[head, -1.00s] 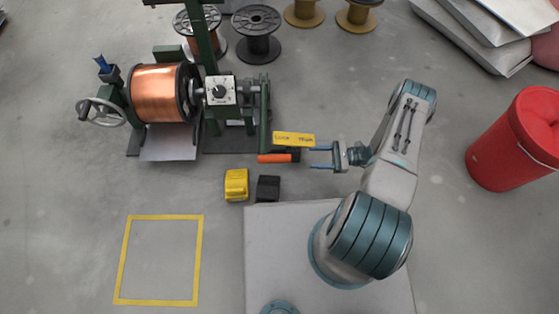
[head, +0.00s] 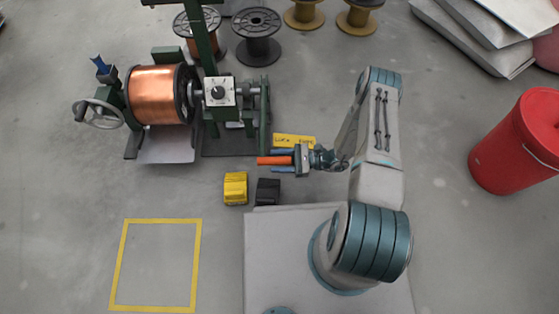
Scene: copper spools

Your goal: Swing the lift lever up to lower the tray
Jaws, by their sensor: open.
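The lift lever's orange handle (head: 264,160) sticks out to the right at the lower right of the green winding machine. My gripper (head: 274,160) is open, with one blue finger above the handle and one below it in the head view. The fingers lie around the handle; I cannot tell whether they touch it. The pale grey tray (head: 167,150) shows below the copper spool (head: 158,95), which is mounted on the machine. The lever's inner end is hard to make out.
A yellow label plate (head: 294,140) sits just above my gripper. Yellow (head: 235,188) and black (head: 268,191) blocks lie below the handle. A taped yellow square (head: 119,263) marks empty floor. A red bin (head: 515,145) stands at the right.

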